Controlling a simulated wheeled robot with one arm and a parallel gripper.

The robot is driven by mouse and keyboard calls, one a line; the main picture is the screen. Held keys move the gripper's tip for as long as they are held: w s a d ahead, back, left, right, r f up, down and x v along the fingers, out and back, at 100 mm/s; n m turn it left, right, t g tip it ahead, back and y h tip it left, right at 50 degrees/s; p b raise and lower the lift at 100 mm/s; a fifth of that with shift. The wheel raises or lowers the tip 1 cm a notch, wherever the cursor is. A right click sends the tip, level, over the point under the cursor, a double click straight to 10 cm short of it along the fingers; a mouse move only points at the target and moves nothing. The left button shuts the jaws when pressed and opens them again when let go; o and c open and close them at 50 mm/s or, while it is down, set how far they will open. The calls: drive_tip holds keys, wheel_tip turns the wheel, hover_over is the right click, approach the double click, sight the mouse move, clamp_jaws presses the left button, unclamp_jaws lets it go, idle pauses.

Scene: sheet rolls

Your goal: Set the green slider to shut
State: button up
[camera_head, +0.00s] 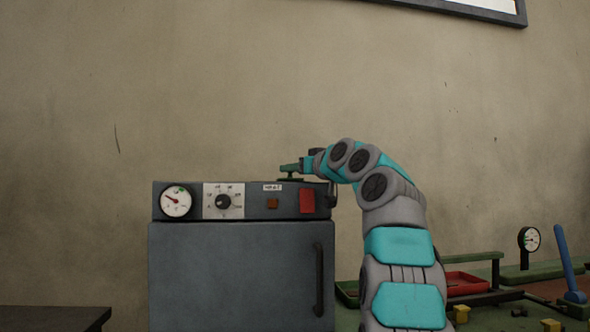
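A small green piece (289,168), which looks like the green slider, stands on top of the grey cabinet (240,265), near its right side. My arm rises at the right and bends left over the cabinet's top. My gripper (308,160) is at the right end of the green piece, close to it or touching it. The fingertips are small and overlap the piece, so I cannot tell whether they are open or shut. The slider's track and end marks cannot be made out.
The cabinet's panel has a round gauge (176,201), a dial (223,202), a small orange-brown button (272,203) and a red switch (307,201). Its door has a dark handle (319,280). At the right are a red tray (466,283), another gauge (529,239) and a blue lever (568,262).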

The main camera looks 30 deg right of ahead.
clamp_jaws()
drive_tip(key=shift+a, duration=0.1)
idle(1.0)
